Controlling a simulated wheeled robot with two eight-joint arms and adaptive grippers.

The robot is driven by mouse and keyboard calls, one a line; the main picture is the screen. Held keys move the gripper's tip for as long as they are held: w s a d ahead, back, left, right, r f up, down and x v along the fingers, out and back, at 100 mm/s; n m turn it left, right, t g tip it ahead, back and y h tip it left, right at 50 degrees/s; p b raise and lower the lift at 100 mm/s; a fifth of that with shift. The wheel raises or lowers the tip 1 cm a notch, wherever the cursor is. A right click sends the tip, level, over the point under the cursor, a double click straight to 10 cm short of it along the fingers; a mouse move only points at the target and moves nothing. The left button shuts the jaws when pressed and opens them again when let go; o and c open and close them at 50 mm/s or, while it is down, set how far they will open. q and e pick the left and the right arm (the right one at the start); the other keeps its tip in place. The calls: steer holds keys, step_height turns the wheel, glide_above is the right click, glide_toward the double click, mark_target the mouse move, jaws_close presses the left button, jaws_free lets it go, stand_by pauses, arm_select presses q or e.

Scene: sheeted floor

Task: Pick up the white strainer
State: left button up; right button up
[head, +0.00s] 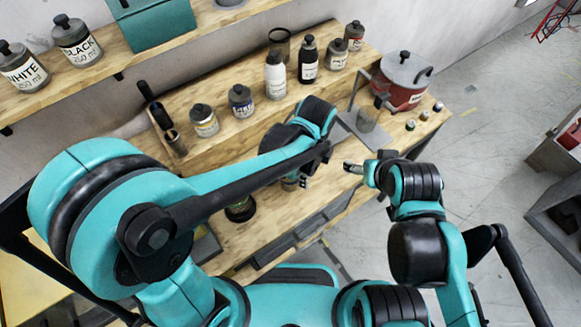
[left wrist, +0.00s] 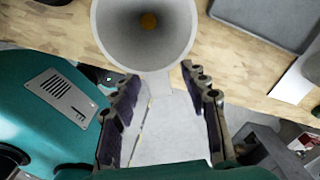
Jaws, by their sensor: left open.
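The white strainer (left wrist: 145,35) shows in the left wrist view as a pale, cone-shaped cup with a brownish-orange spot at its centre. It is at the top of that view, just beyond my left fingertips. My left gripper (left wrist: 163,82) is open, its two dark fingers apart on either side below the strainer, with nothing held between them. In the head view my left gripper (head: 306,168) is over the wooden bench, and I cannot make out the strainer there. My right gripper (head: 354,167) is over the bench's right part; its jaw state is unclear.
The wooden bench (head: 345,190) has a raised shelf with several bottles and jars, including a white bottle (head: 275,76). A red pot (head: 403,78) with a grey lid stands at the back right. Small pots line the right edge. Open floor (head: 480,150) lies to the right.

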arm_select(q)
jaws_close()
steer(key=shift+r, duration=0.15)
